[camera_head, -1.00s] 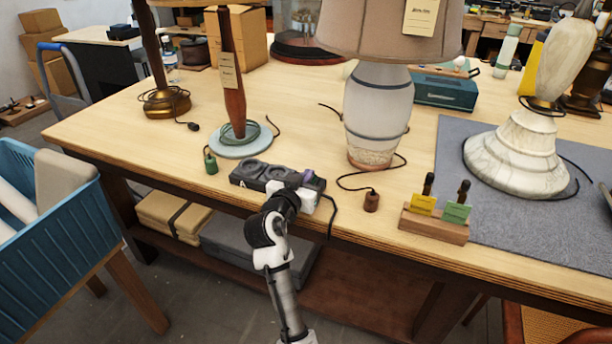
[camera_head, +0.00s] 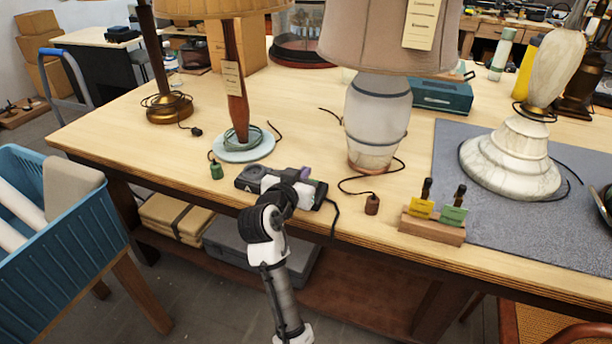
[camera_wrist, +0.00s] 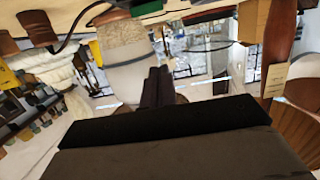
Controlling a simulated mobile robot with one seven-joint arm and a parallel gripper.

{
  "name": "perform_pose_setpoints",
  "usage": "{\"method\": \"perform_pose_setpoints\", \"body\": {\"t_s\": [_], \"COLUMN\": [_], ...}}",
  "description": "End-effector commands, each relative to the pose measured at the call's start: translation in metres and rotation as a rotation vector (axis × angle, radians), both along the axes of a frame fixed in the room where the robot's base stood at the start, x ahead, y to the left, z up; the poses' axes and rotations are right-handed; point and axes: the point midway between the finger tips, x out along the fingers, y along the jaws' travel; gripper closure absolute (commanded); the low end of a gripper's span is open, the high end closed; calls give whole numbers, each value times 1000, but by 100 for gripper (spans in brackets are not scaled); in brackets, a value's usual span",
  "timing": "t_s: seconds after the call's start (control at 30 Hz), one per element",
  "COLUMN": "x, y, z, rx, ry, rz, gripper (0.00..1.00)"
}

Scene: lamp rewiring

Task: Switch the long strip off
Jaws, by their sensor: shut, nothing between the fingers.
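The long strip (camera_head: 318,191) is a dark power strip lying near the front edge of the workbench. A small purple part shows at its right portion, and a black cord leaves its right end. The strip is not clearly visible in that view.
A green plug (camera_head: 216,171) lies left of the strip and a brown plug (camera_head: 372,205) right of it. A white lamp (camera_head: 377,120) and a wooden-stemmed lamp (camera_head: 237,105) stand behind.

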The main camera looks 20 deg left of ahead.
Motion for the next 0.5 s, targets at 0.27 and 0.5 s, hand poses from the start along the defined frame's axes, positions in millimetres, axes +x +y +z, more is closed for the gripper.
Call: {"method": "perform_pose_setpoints", "body": {"t_s": [0.27, 0.5], "x": [-43, -52], "y": [2, 2], "z": [15, 19], "rx": [1, 0], "ry": [-2, 0], "rz": [0, -1], "gripper": [100, 100]}}
